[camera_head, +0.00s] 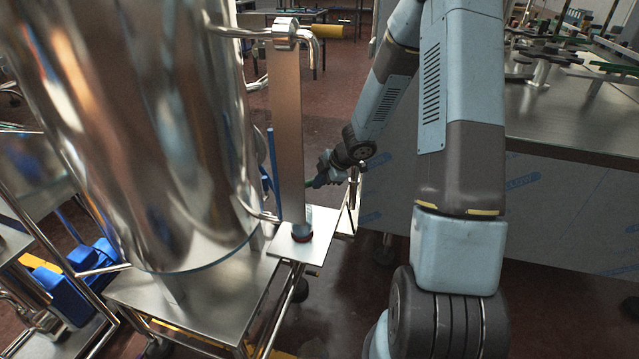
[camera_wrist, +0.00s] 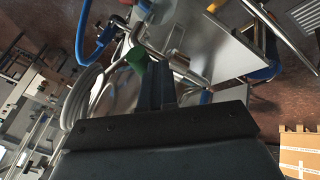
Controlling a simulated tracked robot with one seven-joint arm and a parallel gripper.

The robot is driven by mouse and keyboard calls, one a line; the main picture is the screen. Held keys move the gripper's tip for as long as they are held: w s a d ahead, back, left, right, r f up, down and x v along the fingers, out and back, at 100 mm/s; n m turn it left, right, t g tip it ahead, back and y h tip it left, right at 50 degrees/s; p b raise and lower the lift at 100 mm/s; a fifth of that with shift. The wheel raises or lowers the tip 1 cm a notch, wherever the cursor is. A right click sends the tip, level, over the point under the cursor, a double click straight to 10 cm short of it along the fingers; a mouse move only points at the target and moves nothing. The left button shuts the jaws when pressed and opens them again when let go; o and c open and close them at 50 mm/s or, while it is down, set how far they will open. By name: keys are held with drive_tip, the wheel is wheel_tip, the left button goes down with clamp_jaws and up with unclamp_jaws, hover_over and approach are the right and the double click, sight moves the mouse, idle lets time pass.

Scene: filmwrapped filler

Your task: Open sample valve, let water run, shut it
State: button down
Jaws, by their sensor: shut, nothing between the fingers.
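In the head view, a tall shiny steel tank (camera_head: 140,120) fills the left, with bent steel pipes on its side. A blue upright bar (camera_head: 272,170) stands beside the tank. My gripper (camera_head: 318,180) is low behind the flat upright strip, and a small green part shows at its tip. In the wrist view, my gripper (camera_wrist: 157,75) has its fingers together and empty. A green cap-like part (camera_wrist: 136,60) lies right by the fingertips; I cannot tell whether they touch. It may be the sample valve's handle. No running water is visible.
A steel counter (camera_head: 575,115) bounds the right. In the wrist view, a cardboard box (camera_wrist: 300,150) lies at lower right and a blue bent pipe (camera_wrist: 84,45) at upper left.

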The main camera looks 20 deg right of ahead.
drive_tip(key=shift+w, duration=1.2)
drive_tip(key=shift+s+d, duration=0.1)
